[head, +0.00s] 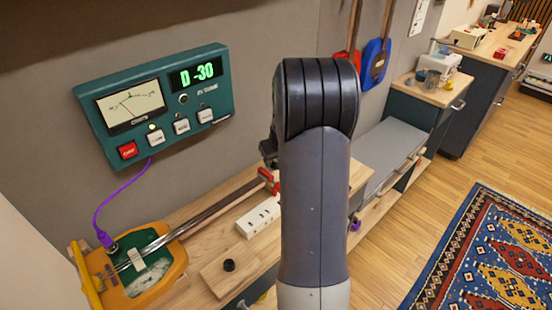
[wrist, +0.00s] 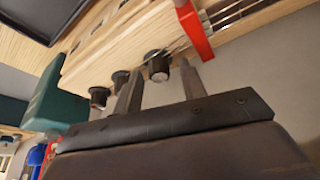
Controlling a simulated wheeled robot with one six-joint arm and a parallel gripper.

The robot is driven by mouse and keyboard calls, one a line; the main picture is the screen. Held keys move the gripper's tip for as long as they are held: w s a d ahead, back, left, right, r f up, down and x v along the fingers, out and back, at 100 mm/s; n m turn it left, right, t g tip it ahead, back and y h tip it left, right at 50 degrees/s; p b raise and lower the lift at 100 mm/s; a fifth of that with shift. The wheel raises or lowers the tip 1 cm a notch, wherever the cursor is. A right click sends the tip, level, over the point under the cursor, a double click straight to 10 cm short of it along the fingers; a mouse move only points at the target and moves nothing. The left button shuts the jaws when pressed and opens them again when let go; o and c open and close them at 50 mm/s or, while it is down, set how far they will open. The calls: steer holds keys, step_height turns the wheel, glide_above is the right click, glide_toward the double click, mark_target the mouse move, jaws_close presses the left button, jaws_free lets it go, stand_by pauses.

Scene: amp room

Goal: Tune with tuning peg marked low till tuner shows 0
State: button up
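The green tuner (head: 150,100) hangs on the wall at the left of the head view, and its display (head: 195,73) reads "D -30". The orange stringed instrument (head: 135,275) lies on the bench, its neck running right behind my arm. In the wrist view its wooden headstock (wrist: 110,45) carries dark pegs: one peg (wrist: 158,66) stands between my gripper's fingers (wrist: 160,88), and two more (wrist: 119,79) (wrist: 99,96) sit to the left. No peg marking is readable. My gripper looks open around the peg, with a small gap visible. My arm hides the headstock in the head view.
A purple cable (head: 97,205) links tuner and instrument. A red support (wrist: 195,30) stands beside the pegs under the strings. A white block (head: 258,217) and a black knob (head: 229,265) are on the bench. The floor at the right is free, with a rug (head: 490,260).

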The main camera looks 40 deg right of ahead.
jaws_close()
steer(key=shift+m, duration=0.3)
steer(key=shift+a+m+h, duration=0.1)
steer(key=shift+m+h, duration=0.4)
steer(key=shift+m, duration=0.4)
steer(key=m+g+h+b, duration=0.1)
steer(key=m+b, duration=0.1)
steer(key=m, duration=0.1)
steer(key=shift+w+f, duration=0.1)
steer(key=shift+f, duration=0.05)
steer(key=m+b, duration=0.2)
steer(key=shift+m+g+h, duration=0.4)
steer(key=shift+w+m+g+h+b, duration=0.1)
steer(key=shift+m+g+h+b, duration=0.35)
steer(key=shift+m+b, duration=1)
steer(key=shift+m, duration=0.45)
